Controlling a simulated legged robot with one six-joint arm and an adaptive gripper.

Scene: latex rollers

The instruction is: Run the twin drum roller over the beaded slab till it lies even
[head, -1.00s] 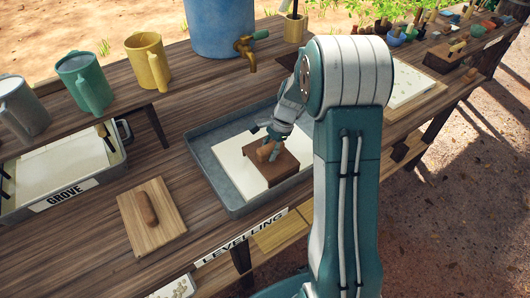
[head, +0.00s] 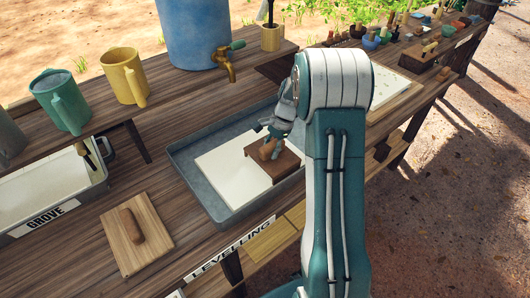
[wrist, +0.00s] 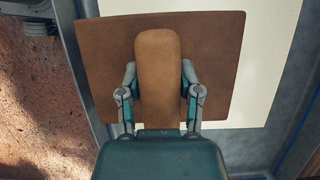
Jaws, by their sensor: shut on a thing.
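A pale, flat slab (head: 222,172) lies in a grey metal tray (head: 186,167) on the bench; no beads can be made out on it. My gripper (head: 270,138) is shut on the upright tan handle (wrist: 158,50) of a brown wooden block tool (head: 284,165). The block sits at the slab's right part in the head view. In the wrist view the block (wrist: 215,60) covers the slab's left edge and part of the tray rim. No drums show; the block's underside is hidden, so I cannot tell whether it is the twin drum roller.
A wooden board with a brown handle (head: 131,226) lies left of the tray. A tray labelled GROVE (head: 45,217) stands at far left. Mugs (head: 124,75) and a blue barrel with a tap (head: 228,66) stand behind. Pots and tools crowd the far right.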

